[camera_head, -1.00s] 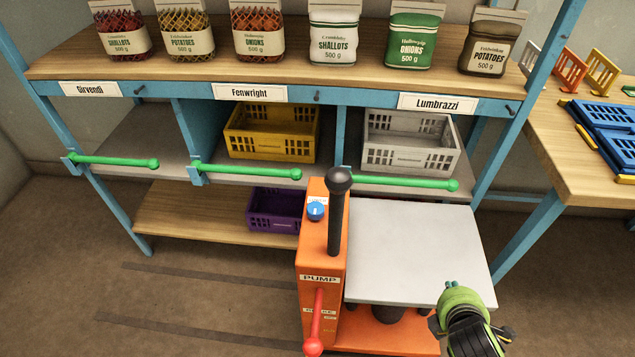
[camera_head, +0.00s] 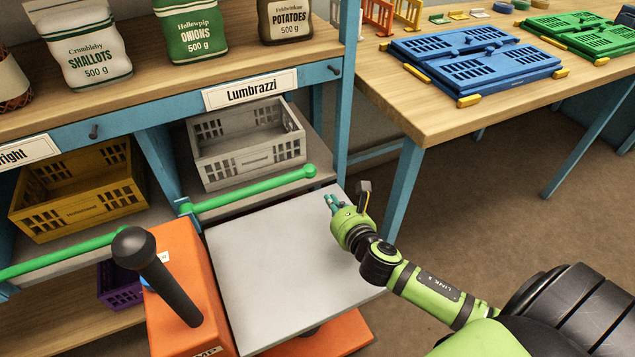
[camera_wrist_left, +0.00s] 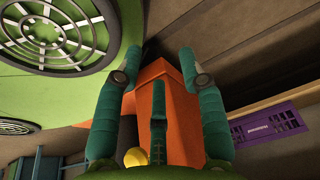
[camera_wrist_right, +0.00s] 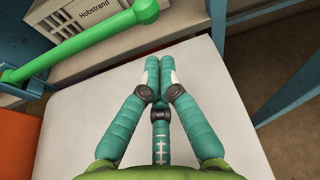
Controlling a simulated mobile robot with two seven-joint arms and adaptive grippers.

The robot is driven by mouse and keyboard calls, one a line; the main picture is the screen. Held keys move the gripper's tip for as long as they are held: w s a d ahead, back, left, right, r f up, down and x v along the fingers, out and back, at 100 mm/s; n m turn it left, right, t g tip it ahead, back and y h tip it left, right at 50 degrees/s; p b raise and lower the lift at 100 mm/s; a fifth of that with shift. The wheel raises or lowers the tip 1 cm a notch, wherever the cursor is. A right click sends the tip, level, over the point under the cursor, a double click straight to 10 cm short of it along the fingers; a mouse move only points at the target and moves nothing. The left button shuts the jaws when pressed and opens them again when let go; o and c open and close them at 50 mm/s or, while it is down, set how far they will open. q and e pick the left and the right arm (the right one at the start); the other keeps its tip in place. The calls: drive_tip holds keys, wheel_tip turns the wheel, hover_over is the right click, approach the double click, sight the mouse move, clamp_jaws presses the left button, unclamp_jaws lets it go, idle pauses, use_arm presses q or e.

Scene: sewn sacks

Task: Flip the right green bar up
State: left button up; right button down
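The right green bar (camera_head: 255,188) lies across the front of the Lumbrazzi bay, in front of the grey crate (camera_head: 248,146). It runs from a blue bracket at its left to a round knob at its right end. It also shows in the right wrist view (camera_wrist_right: 75,42). My right gripper (camera_head: 331,199) is over the right part of the grey platform, just below the bar's knob and apart from it. In the right wrist view its fingertips (camera_wrist_right: 158,65) are together with nothing between them. My left gripper (camera_wrist_left: 158,70) shows only in the left wrist view, fingers apart and empty.
The grey lift platform (camera_head: 285,265) on the orange pump (camera_head: 187,285) stands before the bay, with a black-knobbed lever (camera_head: 160,275) rising at its left. Another green bar (camera_head: 65,252) lies further left. A blue shelf post (camera_head: 347,90) and wooden table (camera_head: 440,120) stand right.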

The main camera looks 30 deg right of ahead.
drive_tip(key=shift+w+d+f, duration=0.1)
drive_tip(key=shift+w+f, duration=0.1)
drive_tip(key=shift+f, duration=0.45)
drive_tip(key=shift+w+d+f, duration=0.15)
drive_tip(key=shift+w+d, duration=0.05)
drive_tip(key=shift+w, duration=0.1)
drive_tip(key=shift+s+a, duration=0.1)
drive_tip(key=shift+s, duration=0.1)
drive_tip(key=b+x, duration=0.2)
drive_tip(key=x, duration=0.6)
drive_tip(key=shift+w, duration=0.35)
drive_tip(key=shift+w+f, duration=0.15)
drive_tip(key=shift+w, duration=0.4)
use_arm(q)
drive_tip(key=w+f+t, duration=0.1)
drive_tip(key=w, duration=0.5)
drive_tip(key=shift+w+d+t, duration=0.3)
drive_tip(key=shift+w+d, duration=0.05)
drive_tip(key=shift+w, duration=0.05)
use_arm(e)
drive_tip(key=shift+w, duration=0.1)
